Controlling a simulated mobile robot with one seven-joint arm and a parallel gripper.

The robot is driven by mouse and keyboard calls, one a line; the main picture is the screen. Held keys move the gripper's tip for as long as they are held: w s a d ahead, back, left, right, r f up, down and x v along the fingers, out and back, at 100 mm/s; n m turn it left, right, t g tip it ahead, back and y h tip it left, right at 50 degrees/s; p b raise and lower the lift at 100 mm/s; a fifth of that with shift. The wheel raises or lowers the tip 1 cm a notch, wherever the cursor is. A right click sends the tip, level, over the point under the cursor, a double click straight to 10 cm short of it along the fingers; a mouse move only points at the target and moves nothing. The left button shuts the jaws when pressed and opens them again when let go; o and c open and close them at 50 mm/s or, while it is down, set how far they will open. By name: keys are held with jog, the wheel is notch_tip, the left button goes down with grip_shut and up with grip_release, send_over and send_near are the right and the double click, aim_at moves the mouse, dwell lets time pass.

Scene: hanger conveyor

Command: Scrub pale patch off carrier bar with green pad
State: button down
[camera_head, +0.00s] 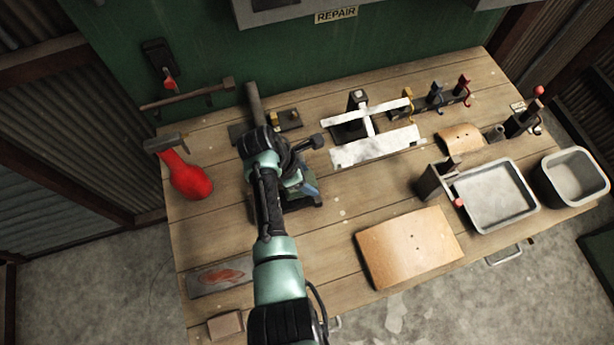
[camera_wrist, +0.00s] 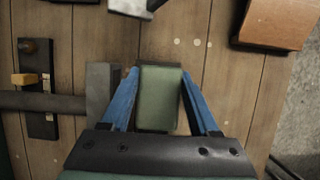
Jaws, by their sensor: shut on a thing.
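My gripper (camera_wrist: 159,76) has blue fingers closed on the two sides of a green pad (camera_wrist: 160,100), seen from above in the wrist view. A dark grey bar (camera_wrist: 42,101), which looks like the carrier bar, lies to the left and ends at a grey block (camera_wrist: 102,90) beside my left finger. In the head view the bar (camera_head: 254,102) sticks out beyond my arm, which hides the rest of it and most of the gripper. The pad shows over wood, apart from the bar. I cannot make out a pale patch on the bar.
A red bottle (camera_head: 190,180) stands on the left of the workbench (camera_head: 340,215). A white metal frame (camera_head: 375,148) stands right of my arm. A curved wooden board (camera_head: 412,246), a grey tray (camera_head: 497,197) and a grey bin (camera_head: 575,178) are further right.

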jog(key=shift+r, duration=0.5)
jog(key=shift+a+f, duration=0.1)
notch_tip(320, 180, up, 3)
jog(key=p, duration=0.3)
jog(key=shift+p, duration=0.35)
jog(key=shift+a+f, duration=0.1)
